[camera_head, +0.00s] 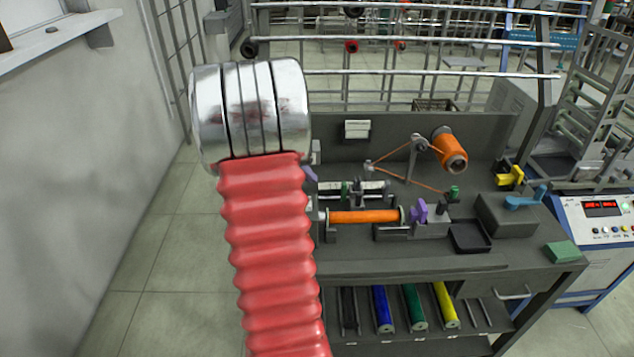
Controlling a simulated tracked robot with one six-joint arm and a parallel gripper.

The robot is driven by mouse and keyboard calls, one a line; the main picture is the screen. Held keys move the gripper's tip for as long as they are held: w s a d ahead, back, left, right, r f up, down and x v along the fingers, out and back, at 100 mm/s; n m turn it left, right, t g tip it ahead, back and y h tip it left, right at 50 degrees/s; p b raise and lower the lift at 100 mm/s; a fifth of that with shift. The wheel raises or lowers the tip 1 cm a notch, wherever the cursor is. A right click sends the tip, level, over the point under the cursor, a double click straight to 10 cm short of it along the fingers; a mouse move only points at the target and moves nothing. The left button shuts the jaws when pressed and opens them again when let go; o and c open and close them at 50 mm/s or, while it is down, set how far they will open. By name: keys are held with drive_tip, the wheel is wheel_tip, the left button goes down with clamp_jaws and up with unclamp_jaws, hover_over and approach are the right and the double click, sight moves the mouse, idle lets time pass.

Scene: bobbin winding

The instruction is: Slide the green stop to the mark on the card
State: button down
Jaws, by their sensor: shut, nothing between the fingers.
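A small green piece (345,192), which looks like the green stop, sits on a rail with a pale strip (372,186) behind the orange bobbin. A small white card (357,129) is on the back panel. Any mark on the card or strip is too small to read. My arm, red bellows with a silver joint, fills the left-middle foreground and covers the left end of the bench. My gripper does not show, so its distance from the stop cannot be told.
An orange-wound bobbin (365,216) lies in the winder, with a purple clamp (420,212) at its right. An orange thread spool (450,150), black tray (469,237), dark box (507,214) and green block (562,251) stand rightward. Coloured bobbins lie on the shelf below.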

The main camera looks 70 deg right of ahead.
drive_tip(key=shift+v, duration=1.15)
drive_tip(key=w+a+r+n+t, duration=0.2)
drive_tip(key=w+a+r, duration=0.15)
drive_tip(key=a, duration=0.45)
drive_tip(key=w+a+r+n+t, duration=0.1)
drive_tip(key=w+a+r+n, duration=0.2)
drive_tip(key=a, duration=0.6)
drive_tip(key=w+a+r+n+t, duration=0.1)
drive_tip(key=w+a+r+t, duration=0.15)
drive_tip(key=w+a, duration=0.4)
drive_tip(key=s+a+n+t+y, duration=0.1)
drive_tip(key=s+a+n+y, duration=0.1)
drive_tip(key=a, duration=0.9)
drive_tip(key=s+a+r+n+t+y, duration=0.1)
drive_tip(key=a+n, duration=0.3)
drive_tip(key=a, duration=0.7)
drive_tip(key=s+a+r+n+t+y, duration=0.1)
drive_tip(key=s+a+n+y, duration=0.2)
drive_tip(key=a, duration=0.8)
drive_tip(key=shift+s+t, duration=0.35)
drive_tip(key=shift+s, duration=0.2)
drive_tip(key=shift+s, duration=0.1)
